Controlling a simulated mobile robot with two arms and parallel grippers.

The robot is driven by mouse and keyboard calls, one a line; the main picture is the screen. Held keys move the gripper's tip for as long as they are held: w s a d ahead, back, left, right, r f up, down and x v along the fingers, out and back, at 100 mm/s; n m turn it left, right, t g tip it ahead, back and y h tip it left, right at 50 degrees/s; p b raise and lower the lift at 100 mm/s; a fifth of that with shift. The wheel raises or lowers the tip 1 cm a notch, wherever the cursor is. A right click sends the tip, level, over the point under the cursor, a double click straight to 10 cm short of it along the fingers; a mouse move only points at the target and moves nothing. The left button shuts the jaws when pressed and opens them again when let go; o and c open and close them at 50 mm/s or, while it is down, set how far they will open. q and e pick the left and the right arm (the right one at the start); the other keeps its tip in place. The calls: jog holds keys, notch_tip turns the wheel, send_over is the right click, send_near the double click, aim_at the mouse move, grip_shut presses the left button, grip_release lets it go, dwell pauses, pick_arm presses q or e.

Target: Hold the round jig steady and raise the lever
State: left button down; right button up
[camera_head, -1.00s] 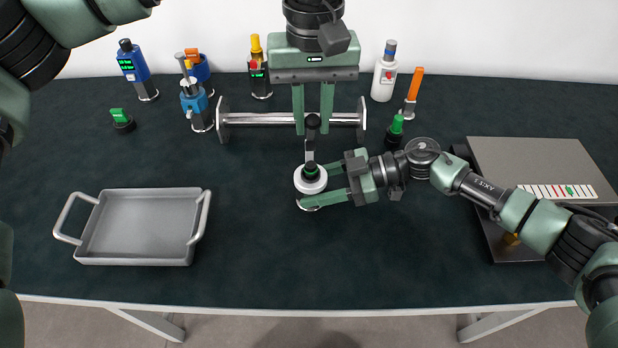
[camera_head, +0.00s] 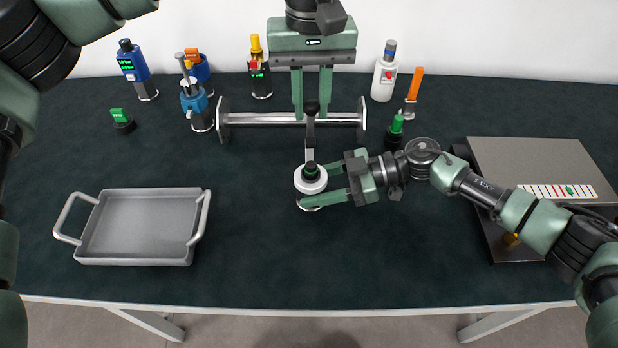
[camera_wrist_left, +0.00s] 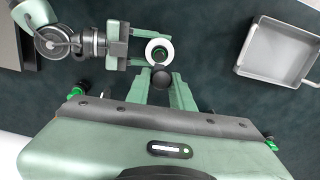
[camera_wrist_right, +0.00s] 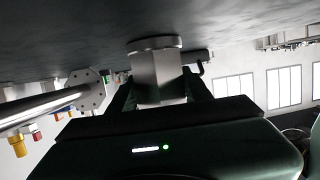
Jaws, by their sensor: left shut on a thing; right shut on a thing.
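The round jig (camera_head: 318,187) is white with a dark, green-ringed centre and stands near the middle of the table. A grey lever (camera_head: 310,138) with a black knob (camera_head: 311,108) runs from it towards the back. My left gripper (camera_head: 311,115) reaches down from the top and is shut on the lever near its knob; the knob lies between the fingers in the left wrist view (camera_wrist_left: 160,78). My right gripper (camera_head: 325,190) is shut on the jig from the right. The right wrist view shows its squarish grey body (camera_wrist_right: 157,72) between the fingers, which are partly hidden.
A metal bar with end discs (camera_head: 255,119) lies just behind the lever. A grey tray (camera_head: 140,255) sits at left, and a flat grey unit (camera_head: 530,160) at right. Several small devices line the back, including a green-topped one (camera_head: 397,124). The front middle is clear.

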pick_arm(q)
jog(key=shift+w, duration=0.15)
pick_arm(e)
jog(key=shift+s+a, duration=0.1)
pick_arm(q)
jog(key=shift+w+a+r, duration=0.1)
jog(key=shift+w, duration=0.5)
jog(key=shift+w+a+r, duration=0.1)
jog(key=shift+w, duration=0.5)
pick_arm(e)
jog(key=shift+r, duration=0.1)
pick_arm(q)
jog(key=shift+w, duration=0.1)
jog(key=shift+w, duration=0.6)
jog(key=c, duration=1.3)
grip_release()
jog(key=shift+w, duration=0.1)
jog(key=shift+r, duration=2.5)
